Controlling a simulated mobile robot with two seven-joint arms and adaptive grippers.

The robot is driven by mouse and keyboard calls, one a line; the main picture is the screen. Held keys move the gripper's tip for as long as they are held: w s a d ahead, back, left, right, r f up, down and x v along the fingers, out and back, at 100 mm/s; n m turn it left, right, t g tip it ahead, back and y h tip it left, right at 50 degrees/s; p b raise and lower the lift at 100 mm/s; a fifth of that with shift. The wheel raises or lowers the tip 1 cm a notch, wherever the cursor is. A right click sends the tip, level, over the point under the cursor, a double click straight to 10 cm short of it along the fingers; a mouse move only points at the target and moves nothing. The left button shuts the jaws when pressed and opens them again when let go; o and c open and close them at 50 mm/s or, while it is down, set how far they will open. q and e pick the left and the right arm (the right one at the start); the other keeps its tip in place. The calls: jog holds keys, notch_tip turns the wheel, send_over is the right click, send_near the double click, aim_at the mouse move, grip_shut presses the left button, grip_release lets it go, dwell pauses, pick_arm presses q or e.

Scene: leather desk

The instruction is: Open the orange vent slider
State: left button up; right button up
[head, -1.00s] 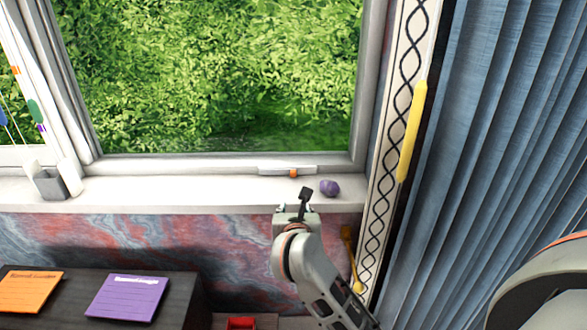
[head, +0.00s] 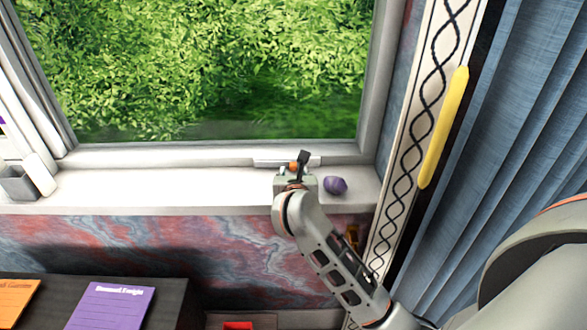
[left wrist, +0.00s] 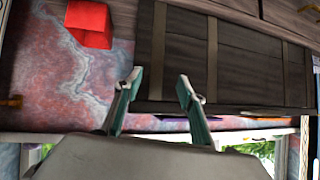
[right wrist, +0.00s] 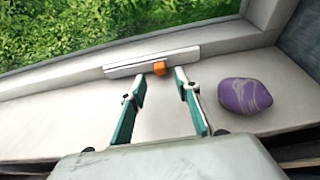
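The orange vent slider (right wrist: 160,68) is a small orange knob on a white vent strip (right wrist: 185,55) along the bottom of the window frame. In the head view the slider (head: 294,166) is partly covered by my right gripper (head: 300,165). In the right wrist view my right gripper (right wrist: 158,82) is open, its two teal-padded fingertips just short of the knob, one on either side in the picture. A small gap seems to remain. My left gripper (left wrist: 158,80) shows in its own wrist view, open and empty, away from the window.
A purple stone (right wrist: 245,95) lies on the sill just right of my right gripper. A yellow rod (head: 443,128) and blue curtain (head: 535,120) are at the right. A grey cup (head: 17,183) stands at the sill's left. The sill between is clear.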

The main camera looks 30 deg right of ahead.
aim_at(293, 168)
jog(key=shift+x, duration=2.1)
grip_shut()
jog(key=shift+s+d, duration=0.3)
jog(key=shift+d, duration=0.35)
jog(key=shift+s+d, duration=0.35)
jog(key=shift+d, duration=0.35)
grip_release()
jog(key=v, duration=1.2)
jog(key=shift+r, duration=0.1)
jog(key=shift+c, duration=0.4)
